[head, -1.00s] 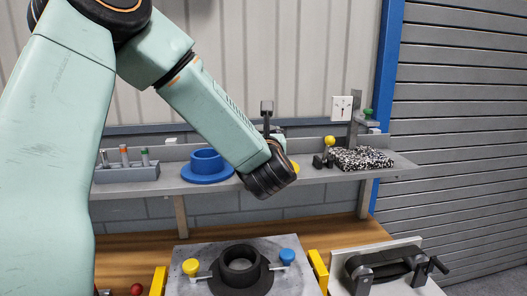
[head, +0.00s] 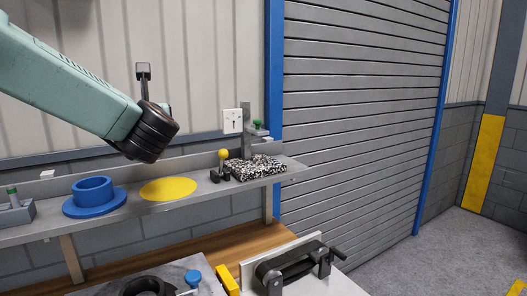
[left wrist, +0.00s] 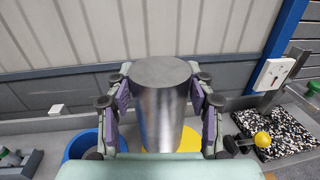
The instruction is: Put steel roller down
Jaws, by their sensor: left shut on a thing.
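My left gripper (left wrist: 160,103) is shut on the steel roller (left wrist: 160,115), a smooth grey metal cylinder held between the finger pads in the left wrist view. The roller's flat top faces the camera. Its lower end is in front of the yellow disc (left wrist: 190,142); I cannot tell from this view how large the gap is. My right gripper is not in view.
On the shelf (head: 140,206), a blue flanged cup (head: 95,196) stands left of the disc. A yellow-knobbed piece (head: 222,165) and a speckled block (head: 255,168) stand right. Below is a bench with a black ring (head: 148,287) and a cranked black fixture (head: 292,268).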

